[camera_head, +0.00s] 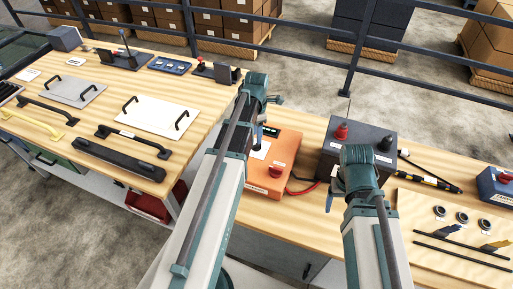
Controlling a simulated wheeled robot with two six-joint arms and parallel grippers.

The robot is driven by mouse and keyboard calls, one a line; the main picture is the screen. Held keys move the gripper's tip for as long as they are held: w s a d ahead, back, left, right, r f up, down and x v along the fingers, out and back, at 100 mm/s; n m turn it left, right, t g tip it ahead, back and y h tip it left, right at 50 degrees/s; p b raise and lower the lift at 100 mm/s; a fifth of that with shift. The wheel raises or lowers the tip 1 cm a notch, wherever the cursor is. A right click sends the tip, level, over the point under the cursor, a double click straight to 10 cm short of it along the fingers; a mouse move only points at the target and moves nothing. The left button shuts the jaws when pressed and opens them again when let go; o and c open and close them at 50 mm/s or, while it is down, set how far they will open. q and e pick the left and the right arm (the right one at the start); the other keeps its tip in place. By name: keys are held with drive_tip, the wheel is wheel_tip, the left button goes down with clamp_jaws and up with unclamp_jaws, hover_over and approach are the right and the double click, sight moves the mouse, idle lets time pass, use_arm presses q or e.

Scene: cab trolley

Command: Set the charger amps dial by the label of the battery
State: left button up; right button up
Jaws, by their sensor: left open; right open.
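The charger (284,150) is an orange box on the wooden bench, with a dark display (271,131), a white label (260,150) and a red dial (275,171). The dial's setting is too small to read. The battery (362,133) is a dark grey box right of the charger, with a red terminal (341,132) and a dark one (385,143). My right arm covers part of its front; its label cannot be read. My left gripper (259,133) is open above the charger's left side. My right gripper (332,192) is open in front of the battery; its fingertips are hard to make out.
A red cable (301,190) lies between charger and battery. A tray with rings (440,211) and dark rods, and a blue box with a red knob (497,186), are at right. The left bench holds panels (150,115) and handles. A railing (350,70) runs behind.

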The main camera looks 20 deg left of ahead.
sight(256, 145)
use_arm(q)
wheel_tip(256, 145, down, 5)
drive_tip(key=b, duration=0.3)
drive_tip(key=shift+r, duration=0.2)
drive_tip(key=shift+r, duration=0.1)
clamp_jaws()
